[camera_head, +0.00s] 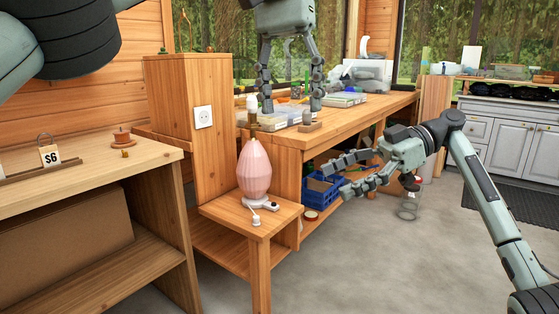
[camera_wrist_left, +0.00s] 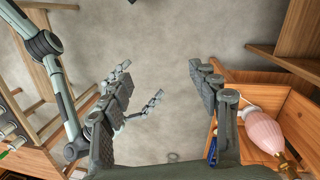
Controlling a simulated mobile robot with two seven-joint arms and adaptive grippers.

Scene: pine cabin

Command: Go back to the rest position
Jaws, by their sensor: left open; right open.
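My left gripper (camera_head: 291,106) hangs at the top centre of the head view, fingers pointing down and spread apart, in front of or above the back workbench; nothing shows between them. In the left wrist view its fingers (camera_wrist_left: 160,85) stand apart with grey floor between them. My right gripper (camera_head: 348,176) is at the right of centre in the head view, fingers pointing left and apart, empty, in front of the workbench's open underside. The right arm also shows at the left of the left wrist view.
A pink lamp-like object (camera_head: 255,170) stands on a low wooden stand (camera_head: 225,211) beside a socket post. Trays (camera_head: 343,99) lie on the workbench (camera_head: 345,119); a blue crate (camera_head: 321,190) is below. A wooden shelf unit (camera_head: 95,176) is at left. The floor at front right is clear.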

